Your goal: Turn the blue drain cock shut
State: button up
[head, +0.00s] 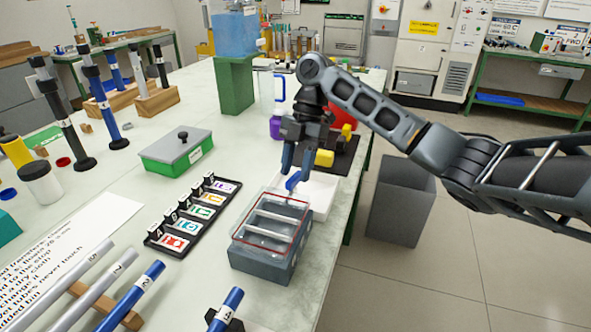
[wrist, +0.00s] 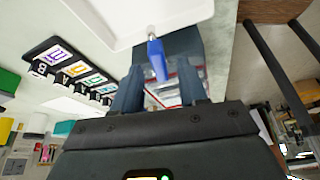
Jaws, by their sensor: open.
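The blue drain cock (head: 292,181) is a small blue lever at the far end of a grey tank (head: 262,262) with a red-edged clear top. In the wrist view the lever (wrist: 157,60) shows with a short metal piece at one end. My gripper (head: 297,170) points down over it in the head view. The gripper's two fingers (wrist: 160,82) are apart, and the lever appears between them in the wrist view. I cannot tell whether either finger touches it. The fingers partly hide the tank in the wrist view.
A white tray (head: 322,190) lies just beyond the tank. A black rack of coloured picture cards (head: 190,217) stands to the left, and a green box with a grey lid (head: 177,150) is behind it. The table edge runs close on the right.

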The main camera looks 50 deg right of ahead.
jog(key=shift+a+f, duration=0.25)
jog(key=shift+f, duration=0.25)
grip_shut()
